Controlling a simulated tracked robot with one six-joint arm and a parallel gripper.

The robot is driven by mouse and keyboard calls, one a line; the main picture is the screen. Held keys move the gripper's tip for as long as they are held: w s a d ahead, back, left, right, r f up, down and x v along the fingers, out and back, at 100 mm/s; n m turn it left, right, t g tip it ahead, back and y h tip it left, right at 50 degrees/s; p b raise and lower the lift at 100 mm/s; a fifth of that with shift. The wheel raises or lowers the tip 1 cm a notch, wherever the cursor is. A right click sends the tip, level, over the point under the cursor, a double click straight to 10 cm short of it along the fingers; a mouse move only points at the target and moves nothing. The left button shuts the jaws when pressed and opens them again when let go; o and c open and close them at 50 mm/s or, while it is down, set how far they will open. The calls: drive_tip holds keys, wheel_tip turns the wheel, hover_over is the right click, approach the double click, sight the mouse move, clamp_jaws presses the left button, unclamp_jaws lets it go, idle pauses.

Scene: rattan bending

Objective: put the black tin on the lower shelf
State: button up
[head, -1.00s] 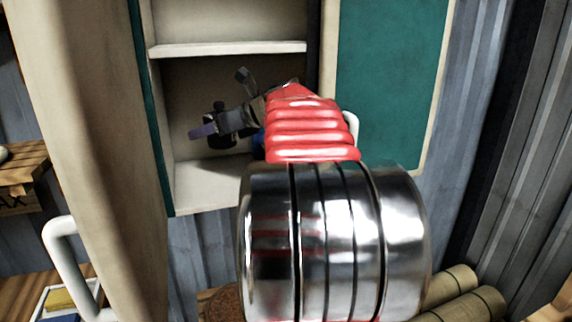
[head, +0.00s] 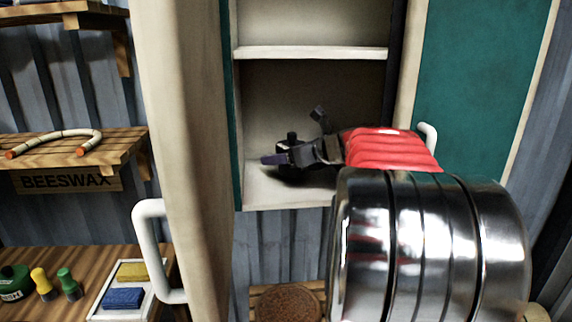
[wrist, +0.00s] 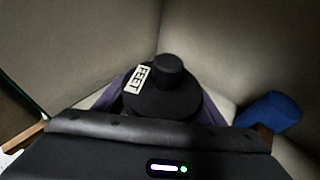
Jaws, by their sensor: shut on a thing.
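The tin also shows in the head view (head: 291,176), partly hidden by the fingers. It looks upright and very low, at or just above the lower shelf (head: 262,196); I cannot tell if it touches.
A blue object (wrist: 270,112) stands right of the tin in the wrist view. The upper shelf (head: 310,53) is above my arm. An open cabinet door with a white handle (head: 148,250) is at the left, a green door (head: 480,90) at the right.

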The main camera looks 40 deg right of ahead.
drive_tip(key=shift+f, duration=1.35)
drive_tip(key=o, duration=1.3)
drive_tip(key=v, duration=1.2)
